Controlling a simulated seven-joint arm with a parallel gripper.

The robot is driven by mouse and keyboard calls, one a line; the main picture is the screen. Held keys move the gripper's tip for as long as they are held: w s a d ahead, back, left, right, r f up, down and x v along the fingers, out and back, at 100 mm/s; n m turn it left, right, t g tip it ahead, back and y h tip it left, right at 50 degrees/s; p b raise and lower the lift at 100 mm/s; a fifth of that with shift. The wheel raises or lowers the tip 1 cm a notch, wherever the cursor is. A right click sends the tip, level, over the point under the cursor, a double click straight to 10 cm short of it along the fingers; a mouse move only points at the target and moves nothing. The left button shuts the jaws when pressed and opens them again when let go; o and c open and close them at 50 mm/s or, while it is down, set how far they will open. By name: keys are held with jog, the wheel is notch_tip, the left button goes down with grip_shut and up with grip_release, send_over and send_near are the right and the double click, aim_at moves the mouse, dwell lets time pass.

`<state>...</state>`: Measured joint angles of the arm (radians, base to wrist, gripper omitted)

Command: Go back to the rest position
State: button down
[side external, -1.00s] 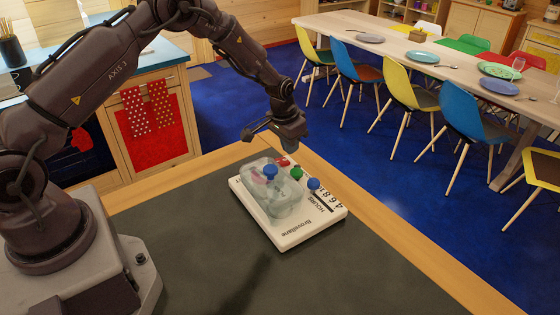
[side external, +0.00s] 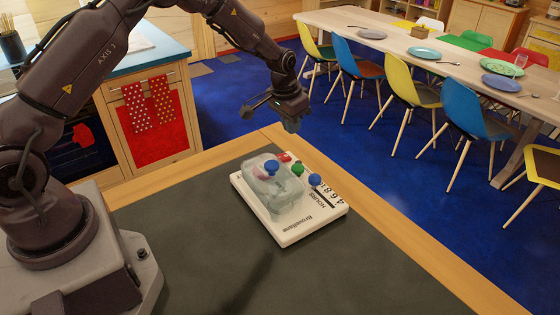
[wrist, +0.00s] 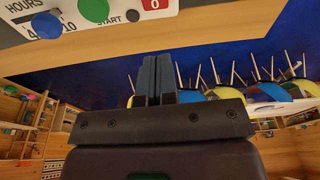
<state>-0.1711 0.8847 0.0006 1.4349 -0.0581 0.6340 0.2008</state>
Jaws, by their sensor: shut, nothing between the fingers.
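My gripper (side external: 293,124) is in the air above the far edge of the worktop, just behind the white timer box (side external: 304,228), and touches nothing that I can see. In the wrist view its two fingers (wrist: 157,76) are together with nothing between them. The box lies on the dark mat and carries a clear cover (side external: 271,186), a blue knob (side external: 271,167), a green knob (side external: 297,170), another blue knob (side external: 315,180) and a red patch. In the wrist view part of the box (wrist: 120,26) shows at the top, with a green knob (wrist: 93,9) and a blue knob (wrist: 46,25).
The dark mat (side external: 385,275) has free room around the box, inside a wooden edge (side external: 420,245). A cabinet with red towels (side external: 150,105) stands at the left. A long dining table (side external: 400,45) with plates and coloured chairs (side external: 475,110) stands beyond, across blue floor.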

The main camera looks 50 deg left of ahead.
jog(key=s, duration=0.2)
jog(key=s+f+g, duration=0.1)
jog(key=shift+s+d, duration=0.25)
jog(key=shift+d, duration=0.05)
jog(key=s+d+r+t, duration=0.2)
jog(key=s+d+r, duration=0.2)
jog(key=s+r, duration=0.8)
jog(key=s+d+r+t, duration=0.2)
jog(key=s+d+r, duration=0.1)
jog(key=s+r, duration=1)
jog(key=shift+s+d+r, duration=0.2)
jog(key=shift+s+d, duration=0.15)
jog(key=shift+s, duration=1.25)
